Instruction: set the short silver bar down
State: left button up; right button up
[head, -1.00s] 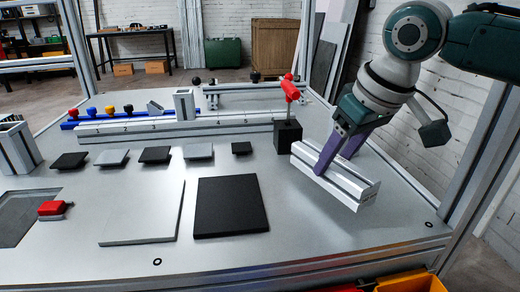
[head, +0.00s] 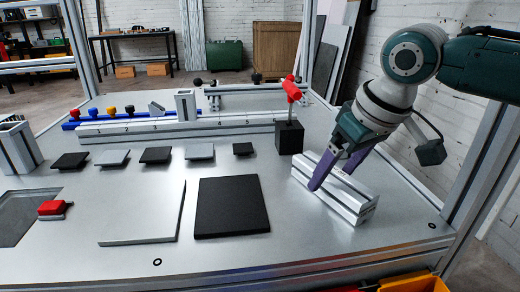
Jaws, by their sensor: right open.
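The short silver bar (head: 350,203) lies on the grey table top at the right, slanting from back left to front right. It is a slotted aluminium profile. My right gripper (head: 329,178) is open at the bar, its purple fingers spread apart. The near finger covers part of the bar; I cannot tell whether either finger still touches it. My left gripper is out of view.
A black block with a red-handled clamp (head: 290,137) stands just behind the bar. A black plate (head: 231,206) and a light grey plate (head: 143,212) lie to the left. A long silver rail (head: 180,131) runs behind. The table (head: 300,238) is clear in front.

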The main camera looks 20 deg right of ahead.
jog(key=shift+r, duration=0.1)
jog(key=shift+r, duration=0.35)
jog(key=a+p+v, duration=0.1)
jog(key=p+v, duration=0.2)
jog(key=v, duration=0.8)
jog(key=s+a+f, duration=0.1)
jog(key=a+f, duration=0.1)
jog(key=s+a+f+n, duration=0.1)
jog(key=s+a+f, duration=0.1)
jog(key=s+a+f+n+y, duration=0.1)
jog(key=s+a+f, duration=0.1)
jog(key=a, duration=0.1)
jog(key=shift+s+f, duration=0.15)
jog(key=shift+f, duration=0.1)
jog(key=s+a+f, duration=0.3)
jog(key=s+a, duration=0.1)
jog(key=s, duration=0.2)
jog(key=s+d+f+m+h, duration=0.1)
jog(key=s+d+f, duration=0.1)
jog(key=s, duration=0.8)
jog(key=shift+d+m+g, duration=0.3)
jog(key=shift+m+g, duration=0.1)
jog(key=shift+s, duration=0.2)
